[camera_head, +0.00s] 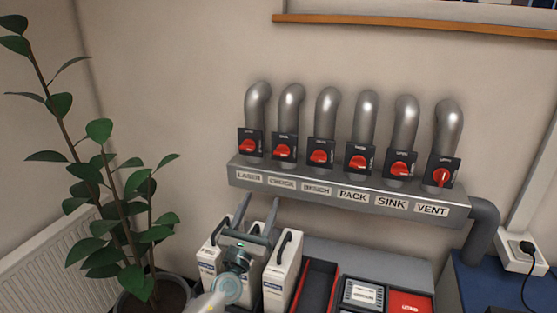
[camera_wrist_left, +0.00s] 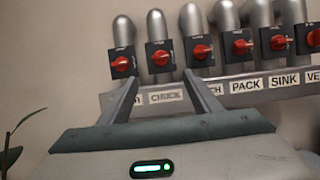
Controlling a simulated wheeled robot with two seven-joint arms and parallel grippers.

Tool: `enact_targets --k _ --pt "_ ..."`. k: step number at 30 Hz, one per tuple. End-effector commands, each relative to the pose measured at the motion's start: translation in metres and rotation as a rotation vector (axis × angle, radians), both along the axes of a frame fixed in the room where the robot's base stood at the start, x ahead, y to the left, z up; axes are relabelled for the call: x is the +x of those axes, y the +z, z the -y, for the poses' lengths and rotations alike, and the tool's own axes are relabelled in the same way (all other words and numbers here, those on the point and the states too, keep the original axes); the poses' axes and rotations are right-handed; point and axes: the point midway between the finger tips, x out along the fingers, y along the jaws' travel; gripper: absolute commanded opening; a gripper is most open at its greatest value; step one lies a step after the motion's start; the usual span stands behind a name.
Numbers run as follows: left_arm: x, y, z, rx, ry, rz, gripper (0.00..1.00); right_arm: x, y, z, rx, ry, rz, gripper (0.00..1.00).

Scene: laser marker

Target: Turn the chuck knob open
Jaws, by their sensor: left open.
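The chuck knob (camera_head: 284,151) is a red rotary handle on a black square plate. It is second from the left in a row of similar knobs, above the CHUCK label (camera_head: 282,183). Its handle looks roughly level. In the left wrist view the chuck knob (camera_wrist_left: 160,57) shows just above and between my fingertips. My left gripper (camera_head: 261,199) is open and empty, below the label rail and apart from the knob. Its two fingers (camera_wrist_left: 161,78) point up toward the row in the wrist view. My right gripper is not in view.
Similar red knobs flank it: LASER (camera_head: 249,147) on the left, BENCH (camera_head: 320,156) on the right. The VENT knob (camera_head: 443,176) stands upright. Grey pipes rise behind. The metal label rail (camera_head: 340,191) juts out below. White cases (camera_head: 283,268) and a red tray (camera_head: 316,285) stand underneath; a plant (camera_head: 125,225) is left.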

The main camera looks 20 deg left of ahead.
Motion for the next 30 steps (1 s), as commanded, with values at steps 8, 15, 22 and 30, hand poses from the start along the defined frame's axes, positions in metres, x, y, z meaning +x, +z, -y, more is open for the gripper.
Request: enact_targets --k 8,15,22,30 --pt "0.0 0.0 0.0 0.001 -0.001 0.0 0.58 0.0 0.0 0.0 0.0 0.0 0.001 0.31" --pt "0.006 0.004 0.0 0.0 0.0 0.001 0.58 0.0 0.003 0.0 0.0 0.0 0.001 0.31" --pt "0.03 0.016 0.001 -0.001 0.001 0.002 0.58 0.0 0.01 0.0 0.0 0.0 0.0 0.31" --pt "0.072 0.033 0.003 -0.001 0.0 0.001 0.58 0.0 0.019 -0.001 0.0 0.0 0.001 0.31"
